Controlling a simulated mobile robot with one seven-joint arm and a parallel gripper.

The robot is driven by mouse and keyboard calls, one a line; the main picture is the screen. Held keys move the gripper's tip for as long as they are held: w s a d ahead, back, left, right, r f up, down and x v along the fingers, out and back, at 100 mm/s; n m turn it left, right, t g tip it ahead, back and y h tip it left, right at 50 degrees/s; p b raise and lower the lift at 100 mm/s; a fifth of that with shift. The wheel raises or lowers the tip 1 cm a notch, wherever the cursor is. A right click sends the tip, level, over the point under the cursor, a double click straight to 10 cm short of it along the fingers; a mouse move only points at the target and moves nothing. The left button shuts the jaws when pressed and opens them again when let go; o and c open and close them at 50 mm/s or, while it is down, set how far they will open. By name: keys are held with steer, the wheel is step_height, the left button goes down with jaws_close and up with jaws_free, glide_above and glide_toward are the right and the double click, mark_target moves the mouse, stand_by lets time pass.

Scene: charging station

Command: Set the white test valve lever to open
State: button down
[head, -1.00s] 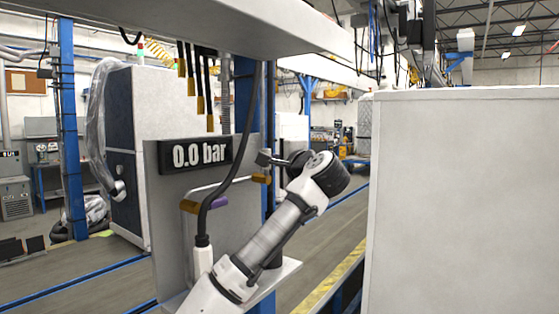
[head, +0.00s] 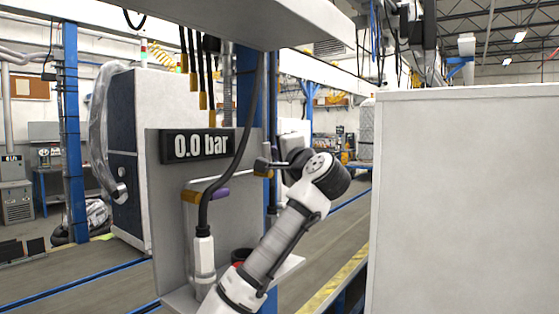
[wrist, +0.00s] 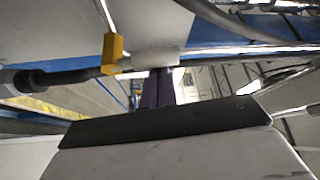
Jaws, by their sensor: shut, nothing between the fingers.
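The white lever (wrist: 157,60) shows in the wrist view as a short white piece beside a yellow-brass fitting (wrist: 113,52). My gripper (wrist: 159,76) is shut and empty, its dark fingers just below the lever; whether they touch it I cannot tell. In the head view, a brass fitting (head: 263,174) is at the right edge of the grey panel (head: 168,240), next to my wrist. The white lever cannot be made out there, and my fingers are mostly hidden by my wrist. A display (head: 197,146) reads 0.0 bar.
A purple handle (head: 221,193) and another brass fitting (head: 190,197) sit on the panel's pipe. A dark hose runs down to a white connector (head: 204,250). A large white cabinet (head: 470,200) stands close on the right. An overhead beam crosses above.

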steer(key=n+b, duration=0.1)
steer(key=s+n+y+b, duration=0.1)
steer(key=n+b, duration=0.1)
steer(key=a+f+n+t+y+b, duration=0.1)
steer(key=b, duration=0.1)
steer(key=shift+s+f+n, duration=0.1)
steer(key=shift+s+n, duration=0.15)
steer(key=shift+n, duration=0.15)
steer(key=n+y+b, duration=0.1)
steer(key=n+y, duration=0.1)
steer(key=n, duration=0.2)
steer(key=s+a+f+n+g+y+b, duration=0.1)
steer(key=n+y+b, duration=0.1)
steer(key=n+y, duration=0.1)
steer(key=s+a+f+n+g+y+b, duration=0.1)
steer(key=n+y+b, duration=0.1)
steer(key=n, duration=0.3)
steer(key=shift+s+f, duration=0.2)
steer(key=shift+s, duration=0.05)
steer(key=shift+f, duration=0.3)
steer(key=shift+r, duration=0.1)
